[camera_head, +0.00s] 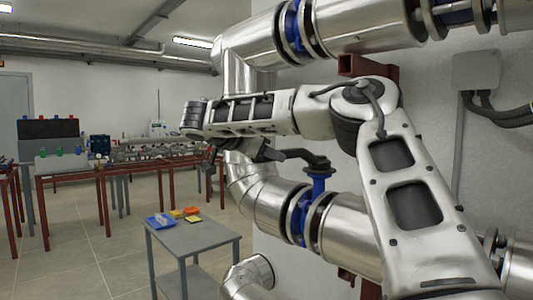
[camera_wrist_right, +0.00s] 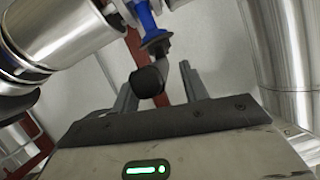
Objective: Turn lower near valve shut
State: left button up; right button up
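The lower near valve (camera_head: 317,190) has a blue stem and body on the lower metal pipe, with a black lever handle (camera_head: 308,157) on top pointing left. In the right wrist view its blue stem (camera_wrist_right: 154,35) is at the top, and the rounded black handle end (camera_wrist_right: 147,82) lies between my finger tips. My right gripper (camera_head: 266,153) is beside the handle's left end, partly hidden by my own wrist. In the wrist view my right gripper (camera_wrist_right: 156,80) is open, its two grey fingers apart on either side of the handle end; contact cannot be told. My left gripper is not in view.
The upper metal pipe (camera_head: 365,25) runs just above my right forearm, and the lower pipe (camera_head: 345,228) runs below it. A grey side table (camera_head: 205,232) with a blue tray (camera_head: 160,220) stands on the floor at left. Red-legged benches (camera_head: 70,172) stand further back.

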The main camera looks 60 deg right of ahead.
jog(key=shift+a, duration=0.15)
pick_arm(q)
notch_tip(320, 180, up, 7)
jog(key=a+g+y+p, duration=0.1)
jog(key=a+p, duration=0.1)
jog(key=p, duration=1.5)
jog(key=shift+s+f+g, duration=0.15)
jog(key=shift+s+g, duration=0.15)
pick_arm(e)
jog(key=v, duration=1.5)
jog(key=shift+a+r, duration=0.3)
jog(key=shift+a+f, duration=0.1)
